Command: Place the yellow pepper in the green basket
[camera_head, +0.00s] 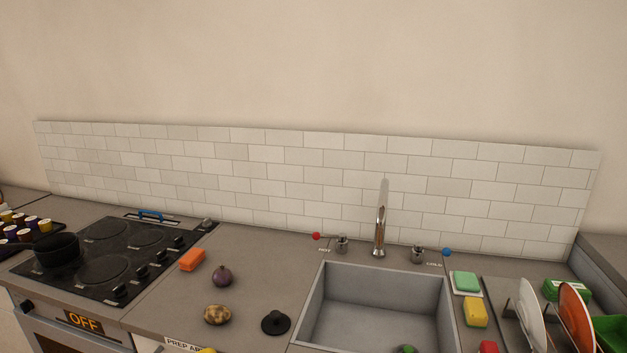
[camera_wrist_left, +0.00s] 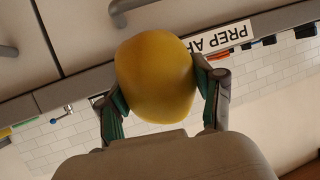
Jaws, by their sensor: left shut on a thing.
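The yellow pepper (camera_wrist_left: 156,78) fills the middle of the left wrist view, large and rounded. My left gripper (camera_wrist_left: 160,92) is shut on it, with a finger at each side. In the head view a small yellow patch (camera_head: 207,350) shows at the bottom edge, probably the pepper; the gripper itself is not visible there. A green container (camera_head: 611,334), likely the green basket, is cut off at the lower right edge of the head view. My right gripper is in neither view.
An orange block (camera_head: 192,260), a purple vegetable (camera_head: 222,276), a potato (camera_head: 217,315) and a black lid (camera_head: 276,322) lie on the counter between the stove (camera_head: 110,262) and sink (camera_head: 375,305). Plates (camera_head: 532,314) stand in a rack beside the green container.

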